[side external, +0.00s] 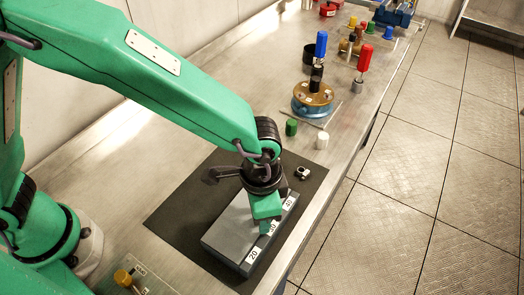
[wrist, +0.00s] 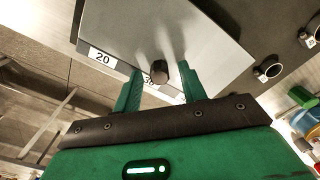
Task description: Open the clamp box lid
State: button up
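The clamp box (side external: 228,232) is a grey, flat box on a dark mat, with white labels along its front edge; 20 and 40 are readable. Its grey lid (wrist: 200,35) looks closed and flat. In the wrist view a dark round knob (wrist: 159,71) is at the lid's labelled edge. My gripper (wrist: 160,82) has its two green fingers apart, one on each side of the knob, with gaps visible. In the side external view my gripper (side external: 267,222) is over the box's front edge and hides the knob and middle label.
The dark mat (side external: 178,212) surrounds the box. A small metal fitting (side external: 302,172) lies behind it on the mat. A green cylinder (side external: 291,127), a white cylinder (side external: 322,140) and a round blue-and-brown device (side external: 313,98) stand farther back. The bench edge is close on the right.

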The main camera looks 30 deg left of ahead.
grip_shut()
jog(key=a, duration=0.8)
jog(key=shift+a, duration=0.3)
jog(key=shift+o, duration=0.4)
grip_release()
jog(key=shift+r, duration=0.15)
notch_tip(320, 180, up, 8)
jog(key=shift+f, duration=0.2)
